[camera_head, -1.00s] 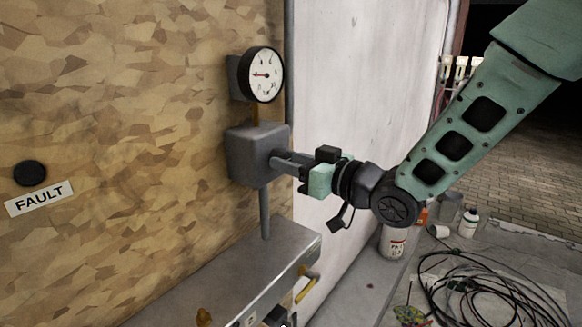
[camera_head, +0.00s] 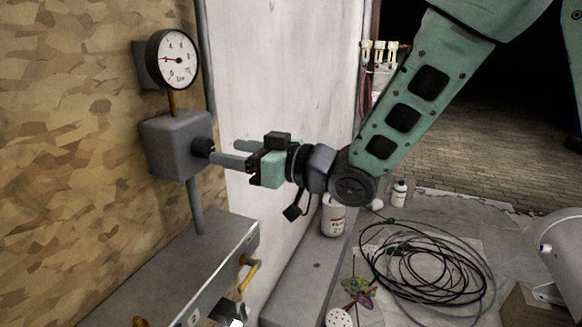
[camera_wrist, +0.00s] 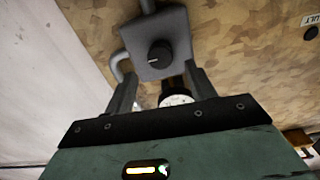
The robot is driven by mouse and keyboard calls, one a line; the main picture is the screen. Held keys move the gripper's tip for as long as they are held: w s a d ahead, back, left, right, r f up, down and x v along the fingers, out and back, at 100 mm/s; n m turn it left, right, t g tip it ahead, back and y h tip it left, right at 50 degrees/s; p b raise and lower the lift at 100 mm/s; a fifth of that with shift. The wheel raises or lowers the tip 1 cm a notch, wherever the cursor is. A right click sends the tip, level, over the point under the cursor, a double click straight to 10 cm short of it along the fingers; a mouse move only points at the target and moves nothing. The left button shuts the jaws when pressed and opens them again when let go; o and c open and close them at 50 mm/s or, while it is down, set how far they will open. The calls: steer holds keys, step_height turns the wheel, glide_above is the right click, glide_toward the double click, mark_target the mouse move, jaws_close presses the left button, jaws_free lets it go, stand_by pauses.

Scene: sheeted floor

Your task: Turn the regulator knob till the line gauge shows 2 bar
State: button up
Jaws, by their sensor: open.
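The line gauge (camera_head: 178,58) is a round white dial with a black rim on the wooden wall. Its needle points left; the figures are too small to read surely. Below it is the grey regulator box (camera_head: 177,145) with a black round knob (camera_head: 203,148) on its front. The knob shows whole in the wrist view (camera_wrist: 160,55), with a pale mark on its face. My gripper (camera_head: 224,152) is open and empty in front of the knob, its fingers apart from it. In the wrist view the gauge (camera_wrist: 177,100) is partly hidden behind my gripper (camera_wrist: 162,80).
A metal ledge (camera_head: 180,265) with a yellow handle (camera_head: 250,272) juts out below the regulator. A white panel (camera_head: 275,90) stands to its right.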

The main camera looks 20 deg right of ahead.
steer(key=b+v, duration=0.9)
steer(key=v, duration=0.3)
steer(key=shift+s+d, duration=0.25)
steer(key=shift+s, duration=0.05)
step_height(320, 180, down, 12)
steer(key=m+g+h, duration=0.2)
steer(key=m+h, duration=0.1)
steer(key=h, duration=0.6)
steer(key=s+f+g+h, duration=0.2)
steer(key=s+f+g, duration=0.2)
steer(key=s, duration=0.5)
steer(key=s+f+g+h+p, duration=0.1)
steer(key=s+f+g, duration=0.3)
steer(key=s, duration=0.6)
steer(key=shift+s+a+n+g+h, duration=0.3)
steer(key=shift+n+g+h, duration=0.15)
steer(key=shift+h, duration=0.35)
